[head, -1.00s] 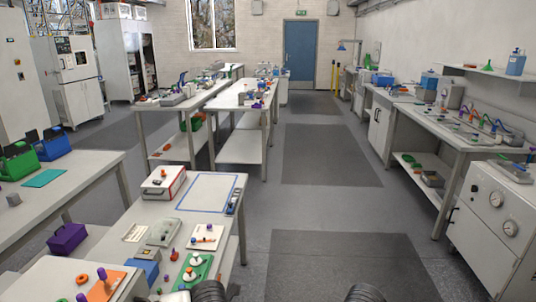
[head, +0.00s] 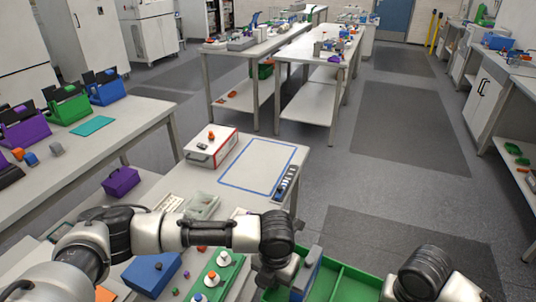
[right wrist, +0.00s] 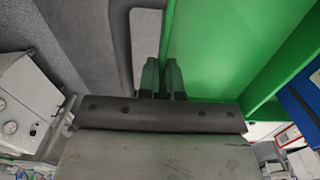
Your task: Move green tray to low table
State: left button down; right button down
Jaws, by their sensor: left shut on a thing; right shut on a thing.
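The green tray (head: 345,279) is at the bottom of the head view, with raised walls and a divider; its near part is cut off by the frame. My left arm reaches across from the left, and my left gripper (head: 277,283) is shut at the tray's left side; its fingertips are hard to make out. My right arm is at the tray's right side, its fingers outside the head view. In the right wrist view, my right gripper (right wrist: 163,80) is shut on the green tray's wall (right wrist: 168,35). I cannot tell which table is the low table.
A white table (head: 222,185) with a blue-outlined clear area (head: 259,150) stands ahead-left, bearing a red-and-white box (head: 211,146). A green board with knobs (head: 217,272) and a blue box (head: 151,272) are near my left arm. Open floor (head: 345,225) lies ahead and right.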

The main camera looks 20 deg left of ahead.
aim_at(260, 163)
jog(key=i, duration=3.3)
jog(key=i+u, duration=0.3)
jog(key=i+l+u, duration=0.1)
jog(key=u, duration=0.25)
jog(key=i+u, duration=0.1)
jog(key=u, duration=2.5)
